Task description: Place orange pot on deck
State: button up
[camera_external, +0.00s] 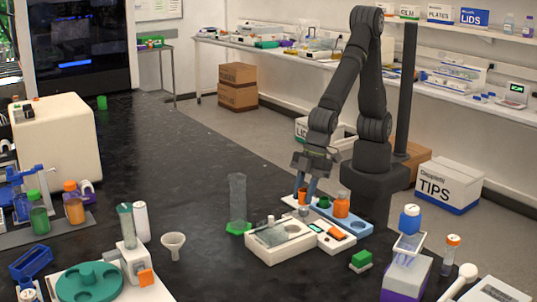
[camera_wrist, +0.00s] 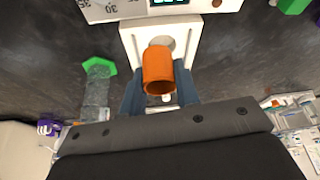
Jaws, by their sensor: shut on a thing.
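The orange pot (camera_wrist: 158,72) is held between the two blue fingers of my gripper (camera_wrist: 160,92) in the wrist view. It also shows as a small orange shape (camera_external: 302,196) between the fingertips of my gripper (camera_external: 306,187) in the external view. A white plate with a pale round spot (camera_wrist: 187,32) lies just beyond and partly behind the pot in the wrist view; it may be the deck. I cannot tell whether the pot touches it.
A white bench instrument (camera_external: 270,250) stands just in front of my gripper. A clear cylinder with a green base (camera_external: 238,205) is at the left, and a green block (camera_external: 361,259) is in front right.

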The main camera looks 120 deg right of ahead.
jog(key=s+a+n+g+y, duration=0.15)
jog(key=s+a+n, duration=0.45)
jog(key=s+a, duration=0.85)
jog(key=shift+n+t+y, duration=0.25)
jog(key=shift+n+y, duration=0.05)
jog(key=shift+y, duration=0.05)
jog(key=f, duration=1)
jog(key=shift+w+a+f, duration=0.15)
jog(key=shift+a+f, duration=0.1)
jog(key=shift+f, duration=0.1)
jog(key=o, duration=0.8)
jog(key=shift+c, duration=0.2)
jog(key=v, duration=1.2)
